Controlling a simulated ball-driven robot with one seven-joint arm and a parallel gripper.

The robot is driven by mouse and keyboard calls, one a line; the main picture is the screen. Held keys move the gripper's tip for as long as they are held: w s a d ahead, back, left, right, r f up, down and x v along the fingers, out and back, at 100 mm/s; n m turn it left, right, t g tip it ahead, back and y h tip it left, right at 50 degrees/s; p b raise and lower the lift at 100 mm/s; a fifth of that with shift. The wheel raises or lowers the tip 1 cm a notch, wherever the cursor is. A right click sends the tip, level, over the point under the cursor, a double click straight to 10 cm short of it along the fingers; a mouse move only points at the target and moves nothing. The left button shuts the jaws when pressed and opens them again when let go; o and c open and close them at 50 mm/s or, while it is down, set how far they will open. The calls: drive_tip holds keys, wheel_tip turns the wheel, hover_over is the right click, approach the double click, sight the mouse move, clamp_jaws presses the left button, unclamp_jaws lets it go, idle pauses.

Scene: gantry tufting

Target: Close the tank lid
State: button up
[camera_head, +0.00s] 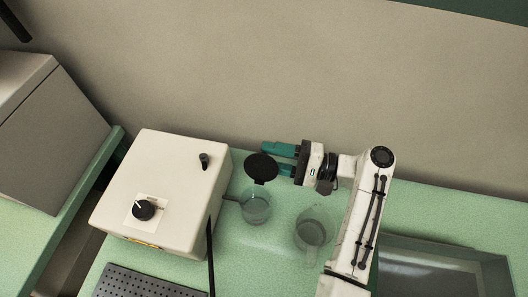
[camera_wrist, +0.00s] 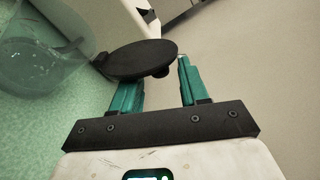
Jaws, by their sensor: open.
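The clear cylindrical tank (camera_head: 256,208) stands on the green counter, right of a cream box. Its round black lid (camera_head: 262,166) is tilted up, open, above the tank's far rim, with a small tab at its lower edge. In the wrist view the tank (camera_wrist: 40,50) is at the upper left and the lid (camera_wrist: 140,60) lies across the front of the fingers. My gripper (camera_head: 272,159), with green fingers, is open beside and behind the lid. It also shows in the wrist view (camera_wrist: 157,75). I cannot tell whether a finger touches the lid.
The cream box (camera_head: 165,185) with a black knob stands close on the left. A clear jug (camera_head: 313,232) stands right of the tank, near my arm. A grey sink (camera_head: 430,250) is at the right and a dark perforated mat (camera_head: 140,283) at the front left. The wall is behind.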

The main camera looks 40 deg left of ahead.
drive_tip(key=shift+x, duration=1.2)
drive_tip(key=shift+c, duration=0.3)
clamp_jaws()
